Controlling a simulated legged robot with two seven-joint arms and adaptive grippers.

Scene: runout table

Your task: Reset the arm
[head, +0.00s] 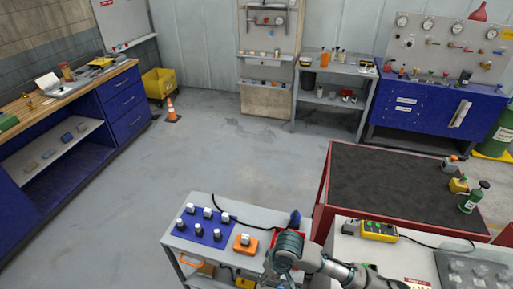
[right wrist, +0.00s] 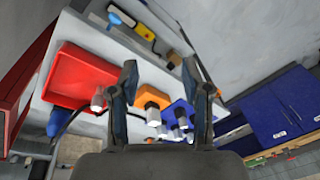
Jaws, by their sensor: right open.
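My right arm reaches in from the lower right of the head view. Its gripper (head: 273,268) is over the front right part of a grey cart (head: 262,214). In the right wrist view the two fingers of my right gripper (right wrist: 160,75) stand wide apart with nothing between them. Beyond the fingers are a red tray (right wrist: 82,74), an orange block (right wrist: 152,97) with a grey piece on it, and a blue mat (right wrist: 178,112) with several grey-topped pieces. My left gripper is in neither view.
A red-framed table with a dark top (head: 395,180) stands right of the cart. A white-topped surface with a yellow device (head: 379,231) is close to my right arm. A workbench (head: 120,112) runs along the left. The floor (head: 195,160) between is mostly clear, with an orange cone (head: 171,112).

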